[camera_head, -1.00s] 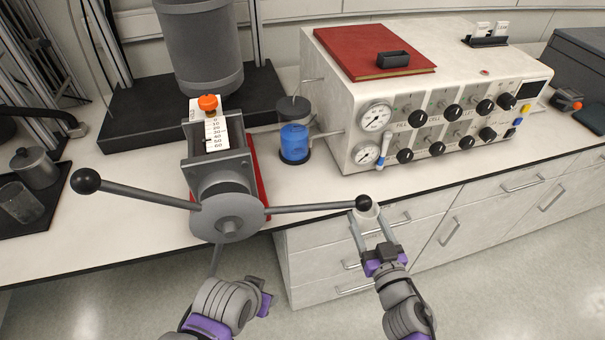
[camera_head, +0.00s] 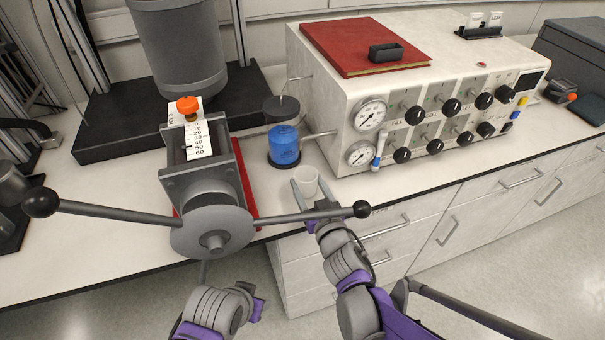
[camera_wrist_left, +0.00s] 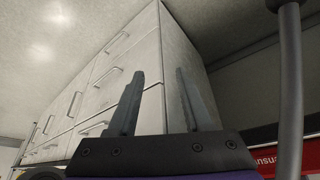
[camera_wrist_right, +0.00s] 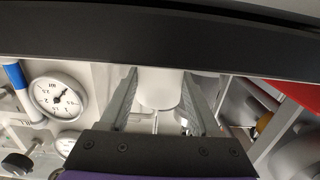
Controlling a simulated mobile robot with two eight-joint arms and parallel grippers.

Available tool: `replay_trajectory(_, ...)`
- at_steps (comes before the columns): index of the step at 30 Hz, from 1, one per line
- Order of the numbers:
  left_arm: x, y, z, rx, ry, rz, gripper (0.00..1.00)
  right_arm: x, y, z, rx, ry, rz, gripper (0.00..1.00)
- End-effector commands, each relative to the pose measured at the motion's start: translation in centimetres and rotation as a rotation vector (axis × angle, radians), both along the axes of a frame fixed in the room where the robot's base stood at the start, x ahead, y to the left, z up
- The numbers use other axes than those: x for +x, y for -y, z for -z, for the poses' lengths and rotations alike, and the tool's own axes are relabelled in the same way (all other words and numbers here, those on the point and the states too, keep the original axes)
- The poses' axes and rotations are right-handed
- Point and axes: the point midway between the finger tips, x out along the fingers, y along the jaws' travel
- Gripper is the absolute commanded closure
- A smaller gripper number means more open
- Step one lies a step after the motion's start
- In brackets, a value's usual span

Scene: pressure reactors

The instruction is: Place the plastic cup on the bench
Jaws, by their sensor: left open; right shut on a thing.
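The white plastic cup (camera_head: 307,180) is between the fingers of my right gripper (camera_head: 310,186), which is shut on it. In the right wrist view the cup (camera_wrist_right: 160,88) shows between both fingertips, partly hidden by a dark bar across the picture. My left gripper (camera_wrist_left: 158,95) is open and empty in the left wrist view, below the bench top near the drawers. In the head view only its wrist shows.
The press handle with a black knob (camera_head: 361,209) crosses in front of my right gripper. The blue container (camera_head: 284,146) stands behind the cup. The control box with gauges (camera_head: 400,110) is to the right. Bare bench lies in front of the box.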

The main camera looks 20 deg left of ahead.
Motion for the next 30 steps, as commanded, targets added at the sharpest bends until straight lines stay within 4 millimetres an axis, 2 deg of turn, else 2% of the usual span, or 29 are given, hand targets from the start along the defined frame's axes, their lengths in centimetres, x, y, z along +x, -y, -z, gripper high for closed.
replay_trajectory(10, 0.0, 0.0, -0.5, 0.0, 0.002, 0.0, 0.5, 3.6, -2.5, 0.0, 0.0, 0.001, -0.001, 0.89)
replay_trajectory(13, 0.0, 0.0, -0.4, 0.0, 0.001, 0.0, 0.5, 3.5, -2.4, 0.6, -0.001, 0.001, -0.001, 0.89)
replay_trajectory(24, 0.0, 0.0, 0.1, 0.0, -0.001, 0.0, 0.5, 3.4, -2.3, 1.1, 0.0, 0.0, -0.001, 0.89)
replay_trajectory(25, 0.0, 0.0, 0.2, 0.0, -0.001, 0.0, 0.5, 3.5, -2.3, 1.1, 0.0, 0.0, 0.0, 0.35)
replay_trajectory(30, 0.0, 0.0, 0.0, 0.0, 0.0, 0.0, 0.5, 3.4, -2.3, 1.0, 0.0, 0.0, 0.0, 0.06)
